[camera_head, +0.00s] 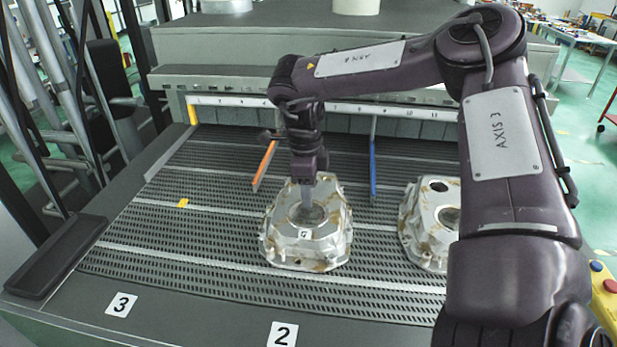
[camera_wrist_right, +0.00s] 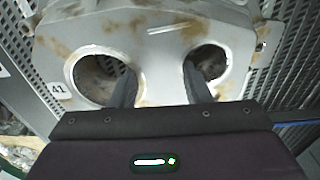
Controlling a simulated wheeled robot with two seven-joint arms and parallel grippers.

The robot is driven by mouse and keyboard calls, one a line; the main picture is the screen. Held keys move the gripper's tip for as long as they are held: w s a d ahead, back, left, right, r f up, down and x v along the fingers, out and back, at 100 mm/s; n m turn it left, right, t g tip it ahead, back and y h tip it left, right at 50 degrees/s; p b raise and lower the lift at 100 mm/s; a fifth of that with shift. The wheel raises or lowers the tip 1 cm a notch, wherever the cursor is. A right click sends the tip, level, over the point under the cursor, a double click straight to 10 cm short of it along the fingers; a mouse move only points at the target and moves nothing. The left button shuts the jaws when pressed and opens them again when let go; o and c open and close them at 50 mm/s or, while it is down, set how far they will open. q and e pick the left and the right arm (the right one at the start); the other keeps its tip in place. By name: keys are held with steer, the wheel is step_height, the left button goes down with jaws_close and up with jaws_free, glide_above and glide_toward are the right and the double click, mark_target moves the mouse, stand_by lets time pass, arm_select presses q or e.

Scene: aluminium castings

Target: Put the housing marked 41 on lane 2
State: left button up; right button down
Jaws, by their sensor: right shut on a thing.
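The housing marked 41 (camera_wrist_right: 168,32) is a silver casting with brown stains and round holes, and its 41 label shows in the right wrist view. It also shows in the head view (camera_head: 335,222), over the slatted bed between the orange and blue dividers, behind the label 2 (camera_head: 282,335). My right gripper (camera_head: 308,205) reaches down onto its top. In the wrist view my right gripper's fingers (camera_wrist_right: 158,88) reach into two holes and are shut on the wall between them. Whether the housing touches the bed is hard to tell. My left gripper is not in view.
A second housing (camera_head: 418,228) stands right of the blue divider (camera_head: 372,170), partly hidden by my right arm. The orange divider (camera_head: 264,166) is at left. Label 3 (camera_head: 121,304) marks the left lane; the slatted bed (camera_head: 165,245) there is clear apart from a small yellow piece (camera_head: 183,202).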

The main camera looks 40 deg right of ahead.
steer(key=shift+a, duration=0.15)
steer(key=c, duration=0.8)
jaws_free()
steer(key=shift+o, duration=0.2)
steer(key=shift+s, duration=0.1)
steer(key=shift+r, duration=0.1)
step_height(320, 180, up, 12)
steer(key=b, duration=0.1)
steer(key=shift+w+a, duration=0.15)
steer(key=shift+w, duration=0.25)
